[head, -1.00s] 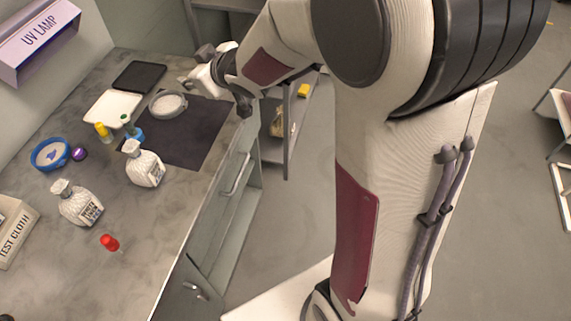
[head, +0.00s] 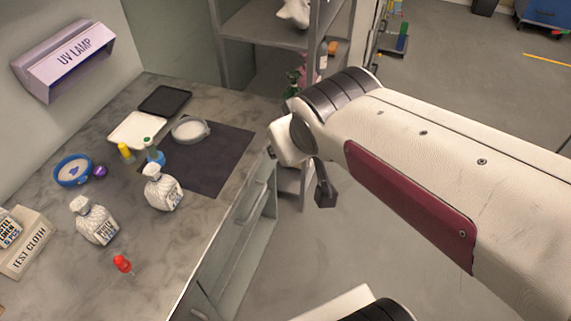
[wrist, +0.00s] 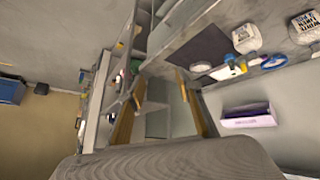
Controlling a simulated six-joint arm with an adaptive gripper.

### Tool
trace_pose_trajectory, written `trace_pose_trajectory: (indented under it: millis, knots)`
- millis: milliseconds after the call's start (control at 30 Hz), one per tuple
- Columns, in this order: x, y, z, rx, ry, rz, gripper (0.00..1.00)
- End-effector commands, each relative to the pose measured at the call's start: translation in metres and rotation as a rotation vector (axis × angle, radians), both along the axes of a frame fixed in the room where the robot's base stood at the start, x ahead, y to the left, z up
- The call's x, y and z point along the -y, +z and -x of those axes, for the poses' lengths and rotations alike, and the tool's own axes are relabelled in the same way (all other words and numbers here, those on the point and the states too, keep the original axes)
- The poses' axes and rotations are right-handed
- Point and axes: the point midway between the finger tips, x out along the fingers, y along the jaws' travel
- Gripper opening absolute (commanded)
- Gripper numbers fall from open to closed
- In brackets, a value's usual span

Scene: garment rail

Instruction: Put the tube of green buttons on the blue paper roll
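The tube of green buttons (head: 147,142) shows as a green top on the bench, close behind a white bottle. A blue thing (head: 156,157), likely the blue paper roll, is just below it in the picture and partly hidden by that bottle. I cannot tell whether the tube touches the roll. My gripper (wrist: 160,105) is off to the right of the bench in the head view, past its edge, where its fingers are not clear. In the wrist view its two fingers seem spread with nothing between them.
White bottles (head: 164,190) (head: 94,222), a red-topped tube (head: 122,264), a yellow-topped tube (head: 125,152), a blue ring-shaped dish (head: 73,170) and a purple item (head: 100,171) stand on the bench. A dark mat (head: 215,160) holds a round clear dish (head: 190,130). A shelf rack (head: 262,30) stands behind.

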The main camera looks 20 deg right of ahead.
Motion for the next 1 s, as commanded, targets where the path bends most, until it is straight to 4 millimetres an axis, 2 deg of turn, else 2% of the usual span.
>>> trace_pose_trajectory:
  millis: [200, 300, 433, 600, 1000]
  knots:
    - [-0.013, -0.006, 0.06, -0.085, -0.021, -0.07, 0.35]
    - [-0.02, -0.009, 0.084, -0.121, -0.019, -0.1, 0.35]
    - [-0.028, -0.013, 0.104, -0.156, -0.016, -0.128, 0.35]
    - [-0.032, -0.015, 0.115, -0.175, -0.012, -0.143, 0.35]
    - [-0.032, -0.015, 0.115, -0.175, -0.012, -0.143, 0.35]
